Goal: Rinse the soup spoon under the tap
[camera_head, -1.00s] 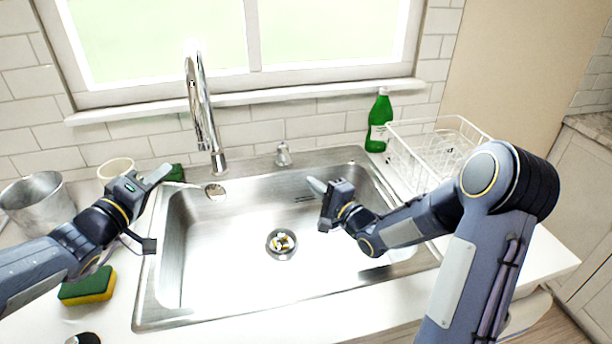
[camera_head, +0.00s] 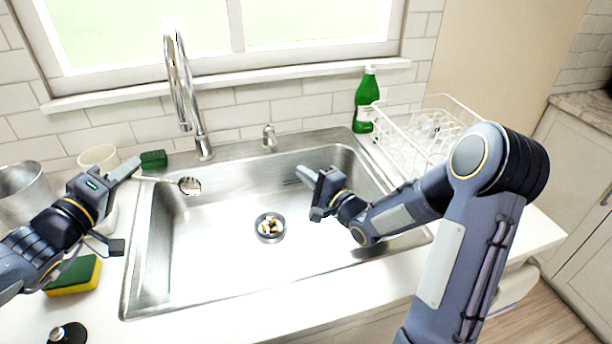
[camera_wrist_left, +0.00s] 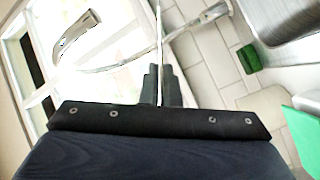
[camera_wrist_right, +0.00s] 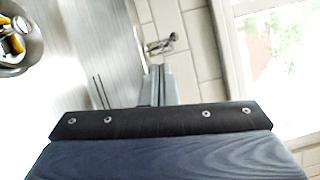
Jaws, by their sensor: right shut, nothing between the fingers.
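The soup spoon's round bowl (camera_head: 190,186) hangs over the left rear part of the sink basin (camera_head: 215,260), below the tap's spout. My left gripper (camera_head: 133,168) is shut on the spoon's thin handle at the sink's left edge. The handle shows as a thin upright line between its fingers in the left wrist view (camera_wrist_left: 158,40). The chrome tap (camera_head: 183,95) rises behind the sink, and its curved spout also shows in the left wrist view (camera_wrist_left: 76,38). I see no water stream. My right gripper (camera_head: 305,174) is shut and empty over the basin's right rear part.
The drain (camera_head: 270,228) holds yellow and dark bits. A green bottle (camera_head: 364,108) and white dish rack (camera_head: 405,150) stand right; a metal pot (camera_head: 20,190), pale cup (camera_head: 98,156) and yellow-green sponge (camera_head: 75,276) are left. A green block (camera_head: 153,159) lies behind the sink.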

